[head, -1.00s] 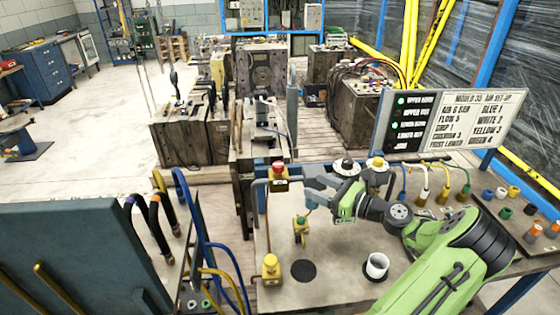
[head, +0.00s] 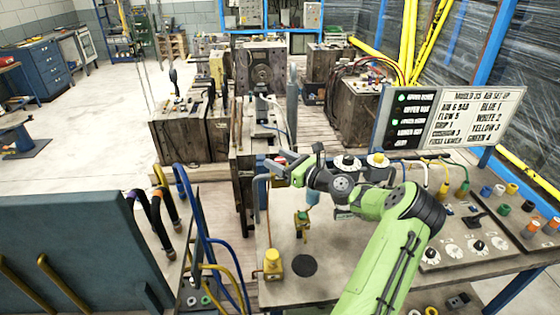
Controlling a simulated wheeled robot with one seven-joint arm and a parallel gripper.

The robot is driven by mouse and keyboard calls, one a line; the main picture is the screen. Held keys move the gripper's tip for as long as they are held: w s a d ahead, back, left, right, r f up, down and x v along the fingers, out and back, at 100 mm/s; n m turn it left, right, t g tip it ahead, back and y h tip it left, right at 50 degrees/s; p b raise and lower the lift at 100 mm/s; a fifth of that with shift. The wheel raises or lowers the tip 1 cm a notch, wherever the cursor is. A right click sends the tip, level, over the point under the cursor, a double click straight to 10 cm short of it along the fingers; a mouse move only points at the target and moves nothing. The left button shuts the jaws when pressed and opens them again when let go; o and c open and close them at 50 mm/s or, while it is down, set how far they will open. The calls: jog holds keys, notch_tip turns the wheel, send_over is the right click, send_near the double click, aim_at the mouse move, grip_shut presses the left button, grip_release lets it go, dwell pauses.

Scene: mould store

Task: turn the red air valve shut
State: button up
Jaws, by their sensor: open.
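The red air valve (head: 278,183) sits on a yellow body at the far left edge of the bench. Only a little of its red shows in the head view, because my gripper (head: 286,160) covers most of it. My gripper is open, with grey fingers spread at and just above the valve. I cannot tell whether a finger touches it. The valve's turn position is hidden.
A yellow valve (head: 273,263) stands at the bench's front left, and a small yellow-green fitting (head: 302,222) stands behind it. A sign panel (head: 455,118) stands at the back right. Blue and yellow hoses (head: 208,243) hang left of the bench.

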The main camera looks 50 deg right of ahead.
jog(key=shift+c, duration=0.2)
jog(key=c, duration=0.9)
jog(key=shift+a+r+m+h+p, duration=0.1)
jog(key=shift+m+h+p, duration=0.35)
jog(key=shift+h, duration=0.15)
jog(key=m+h+p, duration=0.2)
jog(key=h, duration=0.2)
jog(key=shift+m+p, duration=0.3)
jog(key=shift+m, duration=0.05)
jog(key=m+g+h+p, duration=0.1)
jog(key=m+h, duration=0.1)
jog(key=h, duration=0.1)
jog(key=m+g+h, duration=0.2)
jog(key=h, duration=0.1)
jog(key=shift+h+p, duration=0.35)
jog(key=shift+h, duration=0.05)
jog(key=m+g+h, duration=0.4)
jog(key=m+g, duration=0.1)
jog(key=shift+h+p, duration=0.3)
jog(key=shift+h, duration=0.1)
jog(key=shift+m+g+h+p, duration=0.55)
jog(key=shift+m+g, duration=0.4)
jog(key=shift+g, duration=0.55)
jog(key=shift+m+g+h+p, duration=0.4)
jog(key=shift+m+g+h, duration=0.4)
jog(key=shift+g, duration=0.7)
jog(key=shift+m, duration=0.35)
